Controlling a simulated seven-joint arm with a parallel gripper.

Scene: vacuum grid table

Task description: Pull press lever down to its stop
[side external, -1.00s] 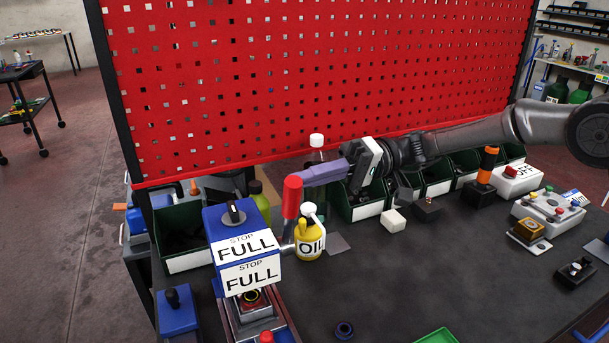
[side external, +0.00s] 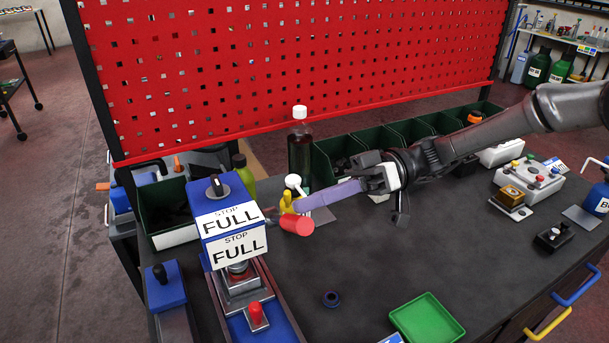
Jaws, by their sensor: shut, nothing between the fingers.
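The press (side external: 208,190) is a blue box with two white "STOP FULL" labels, at the left front. Its lever has a thick red handle (side external: 297,224) that sticks out to the right of the box, tilted slightly below level. My gripper (side external: 298,206), with purple fingers, is shut and empty. Its fingertips lie right at the upper side of the red handle, seemingly touching it. The lever's arm is mostly hidden behind the box and handle. Below the box, the press ram (side external: 238,268) is close to the metal seat on the blue base.
A yellow oil can (side external: 286,201) stands just behind the handle, partly hidden. A dark bottle (side external: 299,150) and green bins (side external: 340,150) are behind my gripper. A green tray (side external: 427,318) and a dark ring (side external: 331,298) lie in front.

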